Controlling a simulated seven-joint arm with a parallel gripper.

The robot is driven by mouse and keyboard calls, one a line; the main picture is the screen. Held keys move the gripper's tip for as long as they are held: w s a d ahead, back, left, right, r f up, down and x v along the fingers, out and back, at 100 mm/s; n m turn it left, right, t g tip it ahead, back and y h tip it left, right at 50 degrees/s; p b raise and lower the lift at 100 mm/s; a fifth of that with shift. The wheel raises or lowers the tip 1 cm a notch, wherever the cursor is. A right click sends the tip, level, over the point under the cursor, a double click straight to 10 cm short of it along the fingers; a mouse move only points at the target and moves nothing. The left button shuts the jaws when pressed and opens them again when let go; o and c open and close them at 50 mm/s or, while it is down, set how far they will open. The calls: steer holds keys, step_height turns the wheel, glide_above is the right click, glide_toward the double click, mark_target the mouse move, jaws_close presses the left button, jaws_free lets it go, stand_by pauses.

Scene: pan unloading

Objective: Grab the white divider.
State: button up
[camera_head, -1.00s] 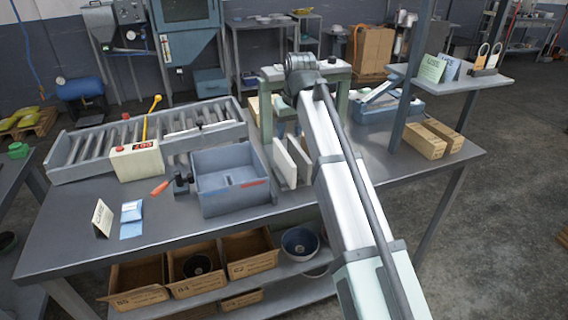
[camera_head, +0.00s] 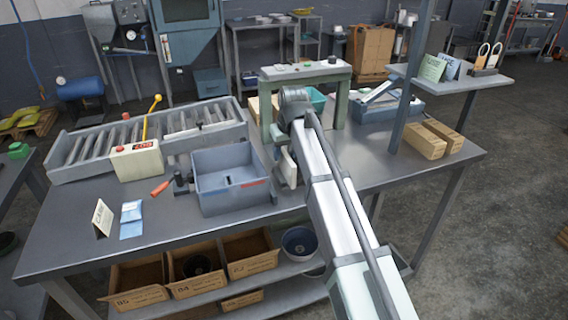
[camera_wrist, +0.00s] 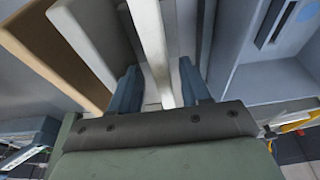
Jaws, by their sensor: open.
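A white divider (camera_wrist: 149,36), a thin upright panel, runs between the two blue fingers of my gripper (camera_wrist: 160,78) in the wrist view. My gripper is open, with a finger on each side of it; whether either finger touches it I cannot tell. In the head view a white divider (camera_head: 288,169) stands on the bench just right of the grey bin, partly covered by my arm. My gripper there is mostly hidden by my own wrist.
The grey bin (camera_head: 207,193) stands close on the left in the head view. A green-legged stand (camera_head: 341,108) rises behind my wrist. In the wrist view a pale panel (camera_wrist: 88,38) and a brown panel (camera_wrist: 38,45) stand left of the divider.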

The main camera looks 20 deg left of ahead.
mark_target(283, 162)
steer(key=shift+s+x, duration=0.15)
steer(key=shift+x, duration=1)
steer(key=shift+s+x, duration=0.15)
steer(key=shift+x, duration=0.95)
steer(key=shift+d+f, duration=0.1)
steer(key=shift+f, duration=0.1)
steer(key=shift+c, duration=0.4)
jaws_close()
